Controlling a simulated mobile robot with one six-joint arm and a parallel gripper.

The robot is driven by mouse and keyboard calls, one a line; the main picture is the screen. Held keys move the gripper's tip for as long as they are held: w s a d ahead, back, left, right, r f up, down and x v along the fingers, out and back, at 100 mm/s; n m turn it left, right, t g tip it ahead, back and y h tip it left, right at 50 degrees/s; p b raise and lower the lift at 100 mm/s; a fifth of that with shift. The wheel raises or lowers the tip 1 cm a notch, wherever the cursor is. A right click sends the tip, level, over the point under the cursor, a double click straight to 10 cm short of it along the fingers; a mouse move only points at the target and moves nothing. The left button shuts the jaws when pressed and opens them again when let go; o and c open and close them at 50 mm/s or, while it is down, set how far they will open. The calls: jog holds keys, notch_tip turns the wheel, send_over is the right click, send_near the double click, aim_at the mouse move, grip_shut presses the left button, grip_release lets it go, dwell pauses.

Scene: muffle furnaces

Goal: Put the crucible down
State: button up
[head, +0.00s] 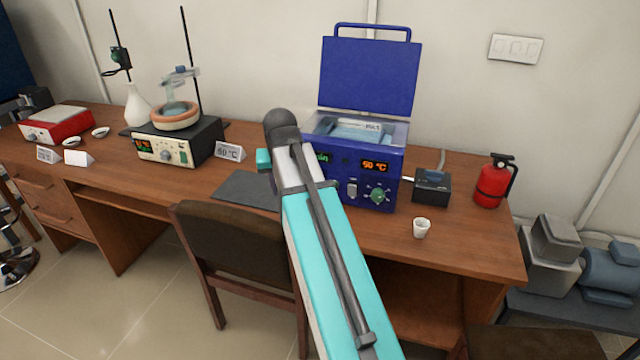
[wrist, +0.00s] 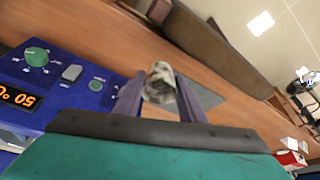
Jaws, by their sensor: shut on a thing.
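My gripper (wrist: 160,100) is shut on the crucible (wrist: 161,80), a small mottled grey and white piece held between the two fingertips in the wrist view. A dark grey flat mat (head: 243,191) lies on the wooden bench, left of the blue bath; part of it shows behind the crucible in the wrist view (wrist: 207,97). The gap between crucible and bench cannot be judged. In the head view my arm hides the fingers and the crucible.
A blue water bath (head: 370,75) with its lid up reads 50 °C. A small white cup (head: 421,229) stands near the bench's front edge, beside a black box (head: 432,187) and a red extinguisher (head: 492,182). A hotplate (head: 180,143) stands left. A chair (head: 240,250) is in front.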

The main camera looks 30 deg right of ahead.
jog(key=w+a+r+n+y, duration=0.1)
jog(key=a+n, duration=0.4)
jog(key=a, duration=1.3)
jog(key=shift+w+a+r+t+y, duration=0.25)
jog(key=shift+a+r+t+y, duration=0.05)
jog(key=shift+a+t+y, duration=0.1)
jog(key=shift+w, duration=0.15)
